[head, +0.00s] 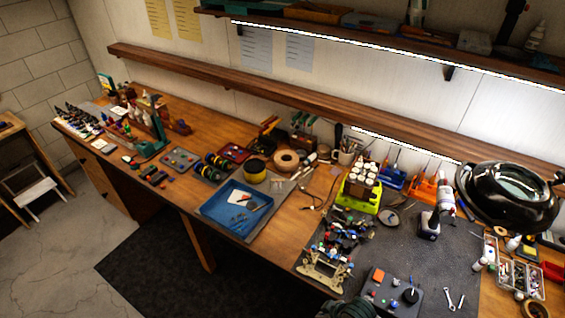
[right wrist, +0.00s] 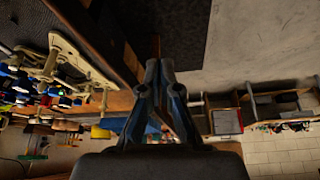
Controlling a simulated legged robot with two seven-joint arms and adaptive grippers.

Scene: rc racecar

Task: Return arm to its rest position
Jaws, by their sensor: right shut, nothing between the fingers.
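My right gripper (right wrist: 158,66) shows in the right wrist view with its two fingers together and nothing between them. It is apart from the bench, with the dark floor mat and grey floor beyond its tips. The car chassis (head: 325,268), with pale beige end parts, stands on the dark work mat near the bench's front edge in the head view. It also shows at the left of the right wrist view (right wrist: 75,65), which is upside down. My left gripper is in neither view.
A shelf (head: 230,86) runs along the wall. Floor space in front is open.

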